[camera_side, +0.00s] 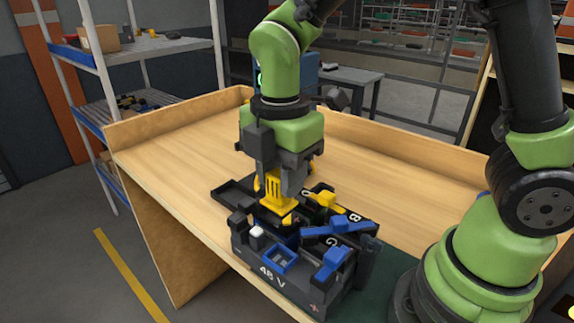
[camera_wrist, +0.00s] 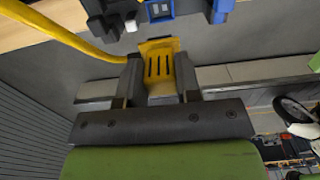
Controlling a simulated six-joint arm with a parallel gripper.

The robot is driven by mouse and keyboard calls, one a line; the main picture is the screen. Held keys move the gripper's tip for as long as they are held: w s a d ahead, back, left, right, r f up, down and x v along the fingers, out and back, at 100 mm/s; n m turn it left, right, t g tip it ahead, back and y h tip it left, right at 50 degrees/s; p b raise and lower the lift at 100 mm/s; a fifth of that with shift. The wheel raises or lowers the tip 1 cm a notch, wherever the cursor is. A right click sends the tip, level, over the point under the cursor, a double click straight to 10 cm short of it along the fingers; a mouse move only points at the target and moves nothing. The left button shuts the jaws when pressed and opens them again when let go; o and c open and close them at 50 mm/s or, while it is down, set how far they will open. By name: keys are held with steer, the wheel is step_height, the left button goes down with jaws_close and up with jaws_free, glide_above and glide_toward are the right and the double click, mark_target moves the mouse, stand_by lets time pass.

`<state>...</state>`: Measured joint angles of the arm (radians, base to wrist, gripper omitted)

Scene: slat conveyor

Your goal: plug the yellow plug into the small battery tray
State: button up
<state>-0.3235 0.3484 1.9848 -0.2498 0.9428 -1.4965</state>
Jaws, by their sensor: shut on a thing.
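My gripper (camera_side: 277,190) is shut on the yellow plug (camera_side: 278,201), a slotted yellow block held between its two dark fingers. In the wrist view the plug (camera_wrist: 160,62) sits between the fingertips (camera_wrist: 159,82), with a yellow cable (camera_wrist: 55,32) curving off to the left. In the side view the plug is upright over the back part of the black battery unit (camera_side: 262,273) marked 48 V. I cannot tell whether its lower end touches or is in a socket. Which part is the small battery tray is not clear.
A blue-rimmed socket (camera_side: 281,260) and a white knob (camera_side: 256,232) are on the unit's near side. Blue levers (camera_side: 338,226) and another yellow piece (camera_side: 325,200) stand to the right of the plug. The wooden bench (camera_side: 180,158) is clear at the back left.

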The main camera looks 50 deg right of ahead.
stand_by(0.4)
steer(key=shift+f, duration=4.35)
steer(key=shift+f, duration=1.05)
steer(key=o, duration=1)
steer(key=shift+r, duration=0.1)
step_height(320, 180, up, 9)
steer(key=shift+r, duration=0.35)
